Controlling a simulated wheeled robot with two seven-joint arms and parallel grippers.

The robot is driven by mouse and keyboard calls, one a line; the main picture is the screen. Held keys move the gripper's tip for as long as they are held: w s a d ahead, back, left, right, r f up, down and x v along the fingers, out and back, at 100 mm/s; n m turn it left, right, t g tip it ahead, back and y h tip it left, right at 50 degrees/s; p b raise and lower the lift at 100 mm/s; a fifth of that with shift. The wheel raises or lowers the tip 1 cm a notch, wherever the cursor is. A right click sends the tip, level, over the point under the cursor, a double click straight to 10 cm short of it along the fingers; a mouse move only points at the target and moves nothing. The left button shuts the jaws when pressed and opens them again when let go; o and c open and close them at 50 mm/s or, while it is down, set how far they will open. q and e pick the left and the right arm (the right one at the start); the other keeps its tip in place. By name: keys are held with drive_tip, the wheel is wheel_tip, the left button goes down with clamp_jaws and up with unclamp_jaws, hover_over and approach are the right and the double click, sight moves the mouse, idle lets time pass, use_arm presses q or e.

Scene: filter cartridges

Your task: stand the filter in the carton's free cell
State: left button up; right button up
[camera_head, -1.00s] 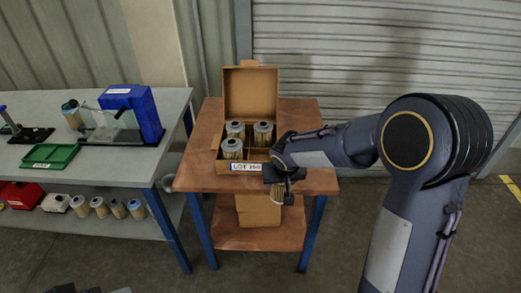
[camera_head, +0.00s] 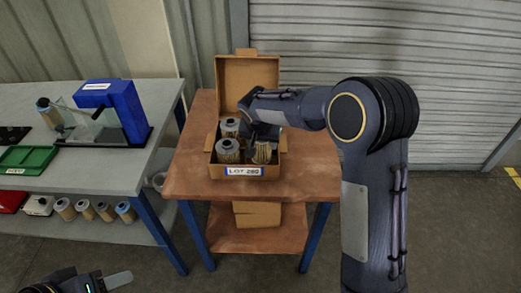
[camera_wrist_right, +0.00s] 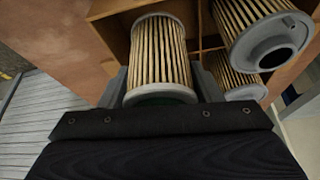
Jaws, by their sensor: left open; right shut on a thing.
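The open carton (camera_head: 212,157) stands on the brown table, its lid raised at the back and a "LOT 280" label on its front. Two filters (camera_head: 229,127) (camera_head: 228,150) stand in its left cells. The back-right cell is hidden behind my right gripper. My right gripper (camera_head: 263,141) is shut on a pleated filter (camera_head: 263,154) at the carton's front-right cell. The filter's lower end is hidden by the front wall. In the right wrist view the held filter (camera_wrist_right: 158,55) is between the jaws, beside other filters (camera_wrist_right: 265,35). My left gripper (camera_head: 104,283) is open and empty at the bottom left.
The brown table (camera_head: 310,185) is clear right of the carton.

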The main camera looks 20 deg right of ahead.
sight(262, 151)
drive_tip(key=shift+f, duration=1.8)
drive_tip(key=shift+f, duration=0.1)
drive_tip(key=shift+f, duration=0.15)
drive_tip(key=o, duration=0.8)
